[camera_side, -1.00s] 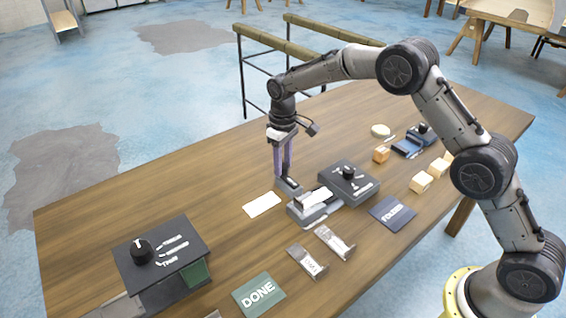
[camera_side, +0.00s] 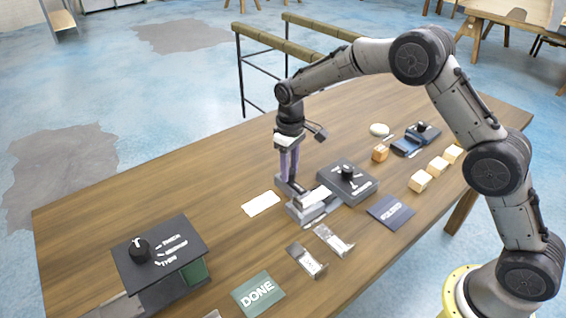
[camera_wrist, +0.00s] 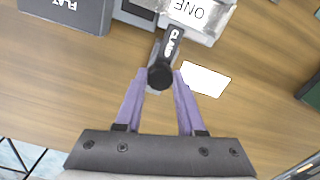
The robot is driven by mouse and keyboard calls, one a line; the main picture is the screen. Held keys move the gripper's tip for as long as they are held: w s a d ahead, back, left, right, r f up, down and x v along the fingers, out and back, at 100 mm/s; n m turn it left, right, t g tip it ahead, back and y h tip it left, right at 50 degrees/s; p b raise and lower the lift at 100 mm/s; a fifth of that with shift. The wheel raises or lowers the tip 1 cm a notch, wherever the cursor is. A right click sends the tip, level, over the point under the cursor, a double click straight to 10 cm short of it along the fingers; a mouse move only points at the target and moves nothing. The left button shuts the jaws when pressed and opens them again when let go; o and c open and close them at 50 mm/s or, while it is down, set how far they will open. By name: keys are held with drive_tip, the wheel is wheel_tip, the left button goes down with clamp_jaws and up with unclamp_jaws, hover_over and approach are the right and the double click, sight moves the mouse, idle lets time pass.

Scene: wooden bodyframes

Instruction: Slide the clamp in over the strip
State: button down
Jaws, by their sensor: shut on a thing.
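The clamp (camera_wrist: 170,45) is a dark slider with white lettering and a round black knob. In the side view the clamp (camera_side: 293,188) lies low at the left end of a grey fixture (camera_side: 303,213). My gripper (camera_wrist: 160,74) has its purple fingers closed on the knob, one on each side; it also shows in the side view (camera_side: 290,178). The pale strip (camera_side: 317,196) lies on the fixture, and a pale piece marked ONE (camera_wrist: 192,10) shows at the top of the wrist view. The clamp's front end meets that piece's edge; I cannot tell whether it overlaps.
A dark dial box (camera_side: 347,181) stands right behind the fixture. A white card (camera_side: 261,203) lies to its left. Two metallic pieces (camera_side: 307,261), a navy card (camera_side: 391,211) and a green DONE card (camera_side: 258,294) lie in front. Another dial box (camera_side: 160,258) stands at the left.

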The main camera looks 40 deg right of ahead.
sight(301, 189)
drive_tip(key=shift+s, duration=2.3)
drive_tip(key=c, duration=0.5)
unclamp_jaws()
wheel_tip(301, 189, up, 14)
